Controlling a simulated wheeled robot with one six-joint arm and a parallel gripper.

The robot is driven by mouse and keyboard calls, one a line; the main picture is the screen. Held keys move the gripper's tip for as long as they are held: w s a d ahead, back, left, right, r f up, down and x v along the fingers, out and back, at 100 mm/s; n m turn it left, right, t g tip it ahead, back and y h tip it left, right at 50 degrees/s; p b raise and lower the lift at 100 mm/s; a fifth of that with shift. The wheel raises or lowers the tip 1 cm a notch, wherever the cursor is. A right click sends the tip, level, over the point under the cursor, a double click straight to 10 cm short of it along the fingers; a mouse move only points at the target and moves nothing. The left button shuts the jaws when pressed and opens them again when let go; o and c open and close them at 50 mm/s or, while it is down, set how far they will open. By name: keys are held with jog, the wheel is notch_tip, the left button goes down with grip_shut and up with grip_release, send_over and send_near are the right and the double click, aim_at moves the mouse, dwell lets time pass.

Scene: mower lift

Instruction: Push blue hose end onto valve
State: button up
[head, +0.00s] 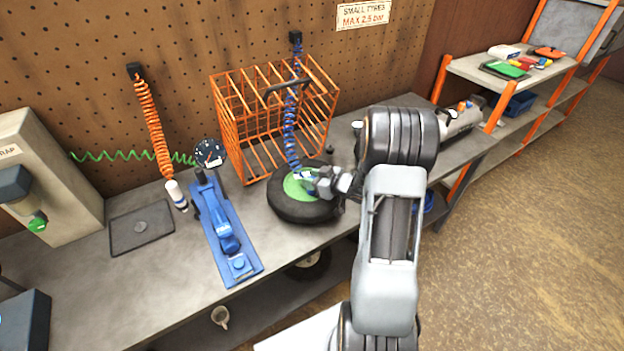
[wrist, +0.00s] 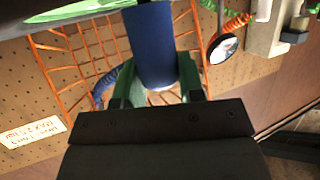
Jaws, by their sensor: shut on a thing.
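The blue coiled hose (head: 290,125) hangs from a hook on the pegboard down to the small tyre on the bench. In the wrist view its blue end piece (wrist: 153,45) sits between the two green-tipped fingers of my gripper (wrist: 153,85), which is shut on it. In the head view my gripper (head: 318,182) is over the green hub of the black tyre (head: 300,208), which lies flat. The valve cannot be made out; the gripper and hose end cover that area. I cannot tell whether the hose end touches it.
An orange wire cage (head: 235,130) stands directly behind the tyre. A blue foot pump (head: 228,240) with a gauge (head: 208,153) lies to the left. An orange coiled hose (head: 152,125) hangs further left. A dark mat (head: 142,228) lies on the bench. Shelves (head: 540,80) stand at right.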

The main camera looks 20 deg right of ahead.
jog(key=shift+f, duration=0.2)
jog(key=shift+r, duration=0.3)
jog(key=shift+r+p, duration=0.5)
jog(key=shift+p, duration=0.2)
dwell(0.5)
jog(key=shift+f+b, duration=0.55)
jog(key=shift+f, duration=0.25)
dwell(0.4)
